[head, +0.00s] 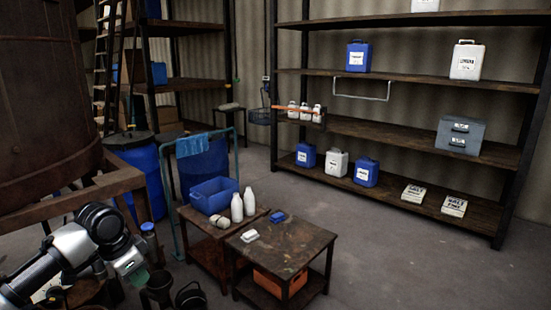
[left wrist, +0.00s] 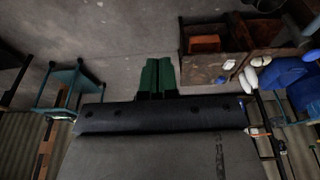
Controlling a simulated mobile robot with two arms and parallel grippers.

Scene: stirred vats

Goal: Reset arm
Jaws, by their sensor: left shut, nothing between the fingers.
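My left arm comes in from the lower left in the head view. Its gripper (head: 139,277) is at the end of the white and black wrist, in front of and left of the low tables, above the floor area with dark pots. In the left wrist view its two green fingers (left wrist: 157,76) lie side by side, shut, with nothing between them. My right gripper is in neither view.
Low tables (head: 288,248) hold a blue bin (head: 214,195), white bottles (head: 249,201) and small items. A large brown vat (head: 45,100) stands left, a blue barrel (head: 140,180) beside it. Shelves (head: 400,130) line the back wall. Floor at right is clear.

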